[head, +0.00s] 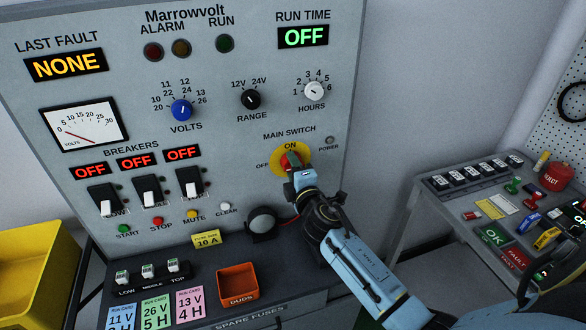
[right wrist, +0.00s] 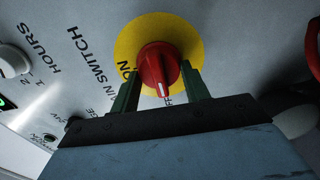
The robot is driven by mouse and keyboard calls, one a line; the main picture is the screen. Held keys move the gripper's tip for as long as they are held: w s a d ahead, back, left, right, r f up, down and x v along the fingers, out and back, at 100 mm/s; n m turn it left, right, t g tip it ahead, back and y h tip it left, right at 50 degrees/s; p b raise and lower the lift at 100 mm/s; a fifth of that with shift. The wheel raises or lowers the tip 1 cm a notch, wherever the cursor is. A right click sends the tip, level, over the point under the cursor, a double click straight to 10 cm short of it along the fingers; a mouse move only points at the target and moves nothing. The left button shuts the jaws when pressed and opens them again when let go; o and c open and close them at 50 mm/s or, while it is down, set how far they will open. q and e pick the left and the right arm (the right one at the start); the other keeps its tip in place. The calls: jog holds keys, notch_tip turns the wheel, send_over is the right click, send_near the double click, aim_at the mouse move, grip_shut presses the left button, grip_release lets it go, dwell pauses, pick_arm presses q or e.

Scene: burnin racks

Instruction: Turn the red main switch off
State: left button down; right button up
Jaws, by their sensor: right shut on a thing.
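The red main switch (head: 290,161) is a knob on a round yellow plate (head: 277,164) on the grey panel, with ON above it and OFF to its left. My right gripper (head: 294,167) reaches it from below right. In the right wrist view, the red knob (right wrist: 158,66) sits between the two green fingers (right wrist: 160,88), which are shut on it. Its white mark points down in that view, away from the ON lettering and toward lettering partly hidden by the gripper, which is the OFF side. My left gripper is not in view.
The power lamp (head: 329,140) beside the switch looks grey and unlit. Three breaker switches (head: 148,190) stand left under red OFF displays. An orange bin (head: 238,284) sits on the ledge, and a side console (head: 480,205) stands right.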

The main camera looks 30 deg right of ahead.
dwell(0.4)
jog(key=o, duration=1)
jog(key=shift+s, duration=0.1)
jog(key=b+v, duration=0.1)
jog(key=v, duration=1.2)
jog(key=shift+s+a, duration=0.1)
